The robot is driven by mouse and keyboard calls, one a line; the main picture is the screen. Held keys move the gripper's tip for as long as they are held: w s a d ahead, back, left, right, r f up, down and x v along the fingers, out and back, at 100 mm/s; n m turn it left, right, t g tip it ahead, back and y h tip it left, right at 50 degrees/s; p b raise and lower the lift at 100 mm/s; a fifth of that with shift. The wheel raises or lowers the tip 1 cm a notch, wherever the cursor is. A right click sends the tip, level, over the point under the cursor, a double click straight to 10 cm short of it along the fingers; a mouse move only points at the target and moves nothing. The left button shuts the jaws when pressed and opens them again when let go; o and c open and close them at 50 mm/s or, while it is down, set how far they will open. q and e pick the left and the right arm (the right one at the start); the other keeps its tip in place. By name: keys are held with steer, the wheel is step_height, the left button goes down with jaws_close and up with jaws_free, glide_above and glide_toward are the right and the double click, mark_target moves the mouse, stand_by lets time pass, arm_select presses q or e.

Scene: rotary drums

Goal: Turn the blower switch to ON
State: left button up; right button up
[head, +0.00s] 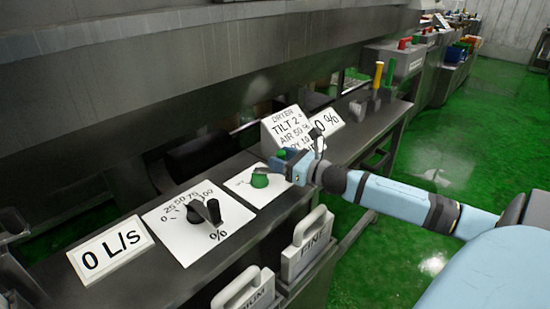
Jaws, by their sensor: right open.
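A green knob (260,178) sits on a small white plate (246,190) on the grey metal bench; it looks like the blower switch, but its labels are too small or hidden to read. My right gripper (284,161) is open, just right of and slightly beyond the green knob. It covers part of the plate's far right side. I cannot tell whether a finger touches the knob. My left gripper is not in view.
A black dial (205,212) marked 0 to 100 % is left of the knob, beside a "0 L/s" sign (110,252). A "DRYER" sign (287,128) stands behind my gripper. Labelled handled scoops or plates (305,258) hang at the bench's front. Green floor lies right.

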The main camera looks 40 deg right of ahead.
steer(key=shift+x, duration=1.15)
jaws_close()
